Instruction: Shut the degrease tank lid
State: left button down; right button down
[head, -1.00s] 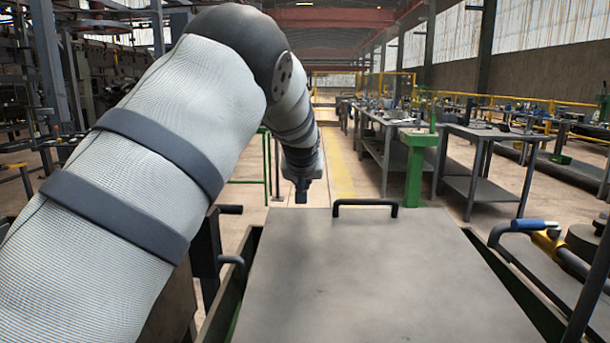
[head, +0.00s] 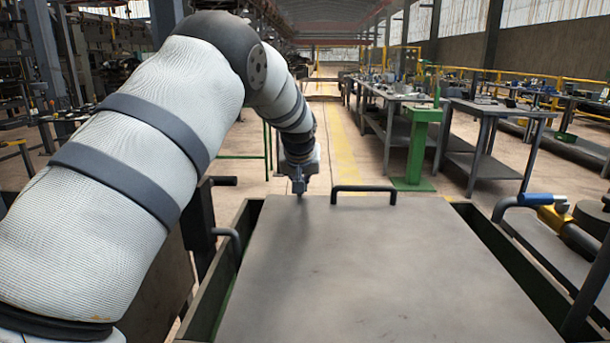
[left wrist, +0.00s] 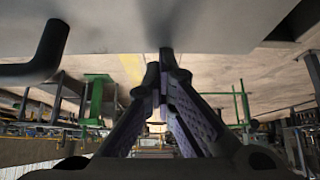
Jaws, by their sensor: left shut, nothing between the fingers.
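The tank lid (head: 350,260) is a flat grey plate spanning between the green tank walls (head: 510,270) in the head view. A black bar handle (head: 363,188) stands at its far edge. My left gripper (head: 299,191) is shut and empty, pointing down at the lid's far edge, left of the handle. In the left wrist view, the shut fingertips (left wrist: 166,58) are at or very near the lid's surface (left wrist: 225,18), with the handle (left wrist: 42,58) to their left. I cannot tell for certain whether they touch it. My right gripper is not in view.
A dark side handle (head: 228,243) stands left of the lid. A blue-gripped lever (head: 535,199) and yellow fitting are at the right. Beyond are a green post (head: 417,150) and workbenches (head: 490,135). The floor aisle ahead is clear.

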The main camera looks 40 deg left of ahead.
pick_arm(q)
jog(key=shift+s+d+f, duration=0.1)
jog(key=shift+s+f, duration=0.05)
jog(key=shift+f, duration=0.25)
jog(key=shift+s+d+f, duration=0.1)
jog(key=shift+f, duration=0.3)
jog(key=shift+d+r, duration=0.1)
jog(key=shift+r, duration=0.1)
jog(key=v, duration=1.2)
jog(key=shift+w+a+r, duration=0.25)
jog(key=shift+a+r, duration=0.05)
jog(key=shift+r, duration=0.2)
